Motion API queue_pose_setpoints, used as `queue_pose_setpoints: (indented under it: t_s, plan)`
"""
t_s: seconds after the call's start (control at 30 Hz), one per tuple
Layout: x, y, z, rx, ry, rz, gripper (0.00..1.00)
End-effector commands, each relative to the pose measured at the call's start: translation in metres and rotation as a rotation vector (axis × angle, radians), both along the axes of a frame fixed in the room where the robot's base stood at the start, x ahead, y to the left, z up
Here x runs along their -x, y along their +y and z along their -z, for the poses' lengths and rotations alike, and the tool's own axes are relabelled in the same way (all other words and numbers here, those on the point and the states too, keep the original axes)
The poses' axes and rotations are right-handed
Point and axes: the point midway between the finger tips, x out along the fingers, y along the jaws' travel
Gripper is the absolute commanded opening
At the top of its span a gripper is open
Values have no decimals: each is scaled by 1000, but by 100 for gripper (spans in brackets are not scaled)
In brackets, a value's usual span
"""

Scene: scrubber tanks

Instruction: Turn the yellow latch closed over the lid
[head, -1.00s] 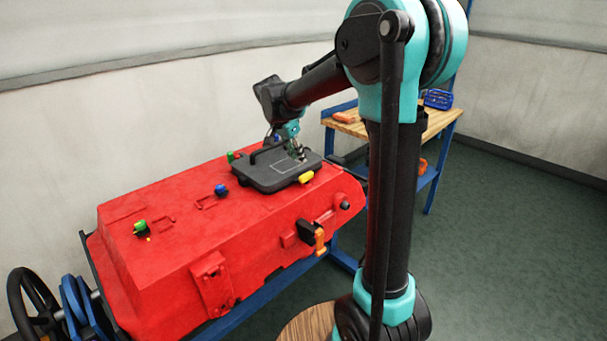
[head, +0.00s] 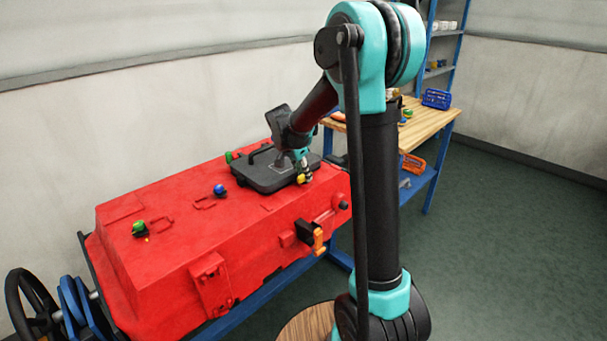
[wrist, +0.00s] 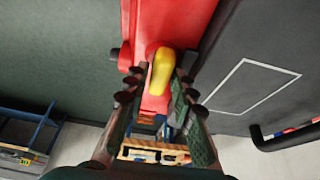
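The yellow latch (wrist: 160,72) sits on the red tank top beside the edge of the dark grey lid (wrist: 255,80). In the wrist view it lies roughly along that edge, on the red surface rather than over the lid. My gripper (wrist: 157,82) is open, with one finger on each side of the latch and visible gaps. In the head view my gripper (head: 303,168) is low at the lid's near right edge and partly hides the latch (head: 301,179). The lid (head: 262,176) lies flat on the tank.
The red tank (head: 190,240) carries a blue knob (head: 219,190), a green knob (head: 139,227) and an orange-handled valve (head: 319,240). The lid has a raised black handle (wrist: 285,135). A wooden workbench (head: 430,120) stands behind to the right.

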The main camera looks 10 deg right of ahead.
Motion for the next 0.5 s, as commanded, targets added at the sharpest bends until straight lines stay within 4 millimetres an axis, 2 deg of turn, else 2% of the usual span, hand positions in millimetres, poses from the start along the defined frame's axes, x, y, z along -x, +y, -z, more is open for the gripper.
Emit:
queue_pose_setpoints:
  t_s: [0.03,0.17,0.5]
  plan:
    - [0,0,0,0,0,0,15]
    - [0,0,0,0,0,0,0]
    - [0,0,0,-1,-1,-26,0]
